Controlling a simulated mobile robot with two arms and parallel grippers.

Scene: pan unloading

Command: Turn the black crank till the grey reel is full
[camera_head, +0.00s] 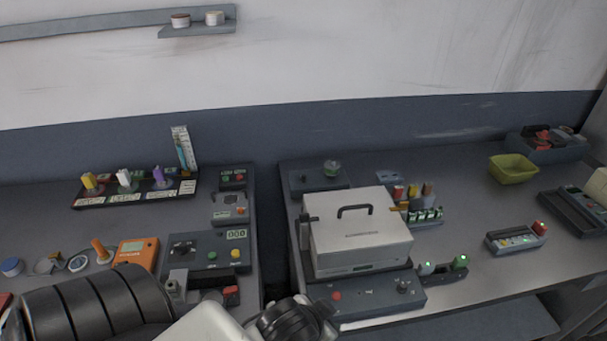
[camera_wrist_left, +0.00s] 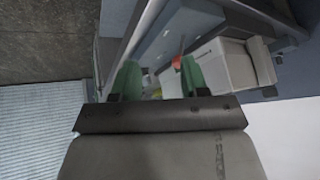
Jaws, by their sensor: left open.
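I cannot clearly make out the black crank or the grey reel. A dark grey device with a small display (camera_head: 207,252) stands on the left bench and carries a small black part on top, too small to tell what it is. My left gripper (camera_wrist_left: 158,78) is open in the left wrist view, its two green fingers apart with nothing held. Beyond the fingers a red knob (camera_wrist_left: 176,63) shows near a pale box (camera_wrist_left: 222,66). In the head view my left arm crosses the bottom edge, and its fingertips cannot be made out. My right gripper is not in view.
A white case with a black handle (camera_head: 358,241) stands on the right bench behind a low grey panel (camera_head: 372,296). A gap separates the two benches. The right bench's middle is partly clear.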

